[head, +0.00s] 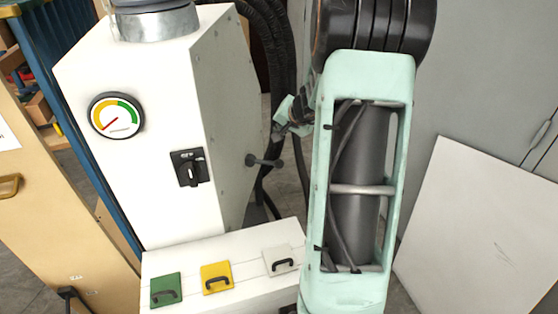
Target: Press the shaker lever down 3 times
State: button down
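A short dark lever with a round knob (265,162) sticks out from the right side of the white machine (150,140); it looks like the shaker lever and lies nearly level. My mint-green arm fills the middle right of the head view. A small mint and dark part (288,118) shows behind the arm, a little above and right of the lever and apart from it. It seems to be my arm's far end, mostly hidden by the arm link. Whether its fingers are open or shut cannot be seen.
The machine's front has a round gauge (116,115) and a black rotary switch (188,168). A low white box (220,265) below carries green, yellow and white handled plates. Black hoses (272,45) hang behind the machine. A white panel (470,235) leans against grey cabinets at the right.

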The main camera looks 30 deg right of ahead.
jog(key=shift+f, duration=0.1)
jog(key=b, duration=0.6)
send_over(281, 164)
jog(key=f, duration=0.7)
jog(key=shift+w, duration=0.35)
jog(key=shift+f+b, duration=0.8)
jog(key=shift+b, duration=0.2)
jog(key=shift+f, duration=0.15)
jog(key=shift+f+b, duration=0.25)
jog(key=shift+b, duration=0.45)
jog(key=shift+s+f+b, duration=0.1)
jog(key=shift+f+b, duration=1.95)
jog(key=shift+b, duration=0.4)
dwell(1.9)
